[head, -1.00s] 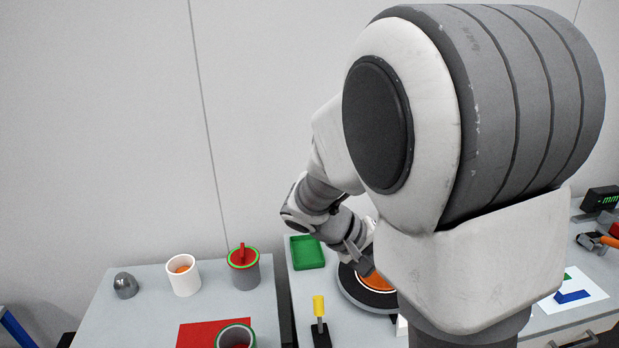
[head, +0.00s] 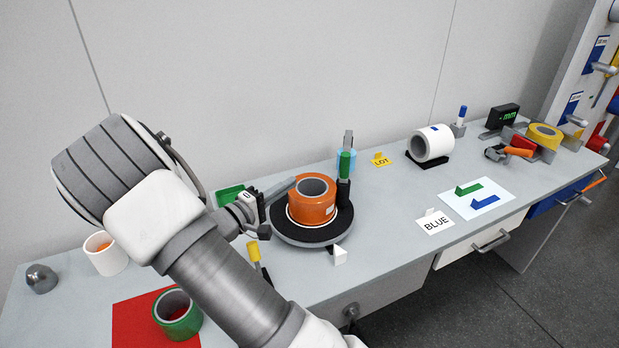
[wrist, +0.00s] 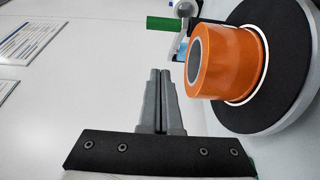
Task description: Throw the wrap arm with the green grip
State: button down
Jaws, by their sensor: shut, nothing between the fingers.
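The wrap arm with the green grip (head: 345,165) stands upright at the back right rim of a dark round turntable (head: 330,232). Its green grip (wrist: 163,23) also shows in the wrist view, at the upper middle. An orange ring-shaped part (head: 312,205) sits on the turntable; it also shows in the wrist view (wrist: 224,68). My gripper (head: 292,184) is left of the orange part, its fingers pointing toward it. In the wrist view my gripper (wrist: 159,74) has its fingers together and empty, apart from the green grip.
A yellow-handled tool (head: 254,252) and a white wedge (head: 340,257) are near the turntable.

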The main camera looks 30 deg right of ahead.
aim_at(347, 167)
jog(key=s+x, duration=0.1)
jog(key=x, duration=0.3)
jog(key=s+x, duration=0.1)
jog(key=x, duration=0.3)
jog(key=d+x, duration=0.1)
jog(key=x, duration=0.3)
jog(key=shift+s, duration=0.4)
jog(key=s+d, duration=0.1)
jog(key=s+d+b, duration=0.1)
jog(key=shift+s+d+b, duration=0.15)
jog(key=shift+d+b, duration=0.15)
